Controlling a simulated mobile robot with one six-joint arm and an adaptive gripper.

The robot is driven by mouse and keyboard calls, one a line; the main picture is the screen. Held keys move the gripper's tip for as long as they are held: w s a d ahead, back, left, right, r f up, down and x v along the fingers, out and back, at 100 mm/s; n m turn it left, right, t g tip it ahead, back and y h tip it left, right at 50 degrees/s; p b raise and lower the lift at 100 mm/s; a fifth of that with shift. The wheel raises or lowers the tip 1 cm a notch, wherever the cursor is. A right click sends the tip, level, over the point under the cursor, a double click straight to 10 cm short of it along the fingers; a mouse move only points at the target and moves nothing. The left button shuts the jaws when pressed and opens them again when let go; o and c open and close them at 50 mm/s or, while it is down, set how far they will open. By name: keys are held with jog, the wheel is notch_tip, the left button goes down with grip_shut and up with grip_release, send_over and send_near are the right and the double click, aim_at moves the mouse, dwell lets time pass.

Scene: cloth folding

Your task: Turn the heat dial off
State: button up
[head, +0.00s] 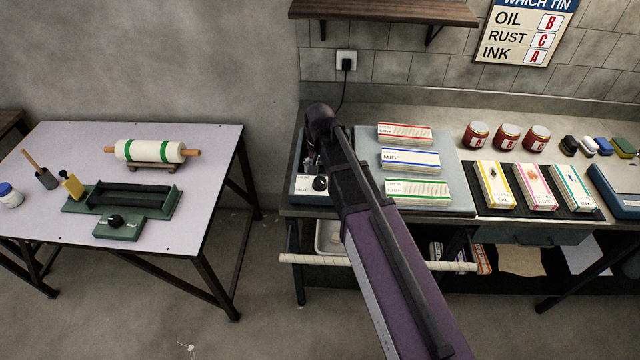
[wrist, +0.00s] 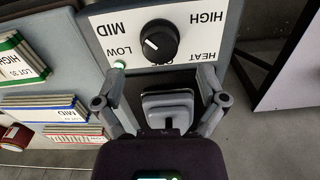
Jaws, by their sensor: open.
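The heat dial (wrist: 158,42) is a round black knob on a white panel (wrist: 185,17), upside down in the wrist view. Its white mark points left, toward the LOW and MID lettering; the exact setting is hard to tell. A small green light (wrist: 119,64) glows beside LOW. The label near HEAT is partly covered. My gripper (wrist: 163,76) is open, its two fingers spread apart at the panel's near edge, with the dial ahead of them and not between them. In the head view the dial (head: 320,183) shows left of my arm, which hides part of its unit.
Red jars (head: 507,137) stand farther right. A separate green device with a black knob (head: 115,220) sits on the left table. Open floor lies between the tables.

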aim_at(320, 180)
jog(key=shift+f+b, duration=1.75)
jog(key=shift+f, duration=0.35)
jog(key=c, duration=1.2)
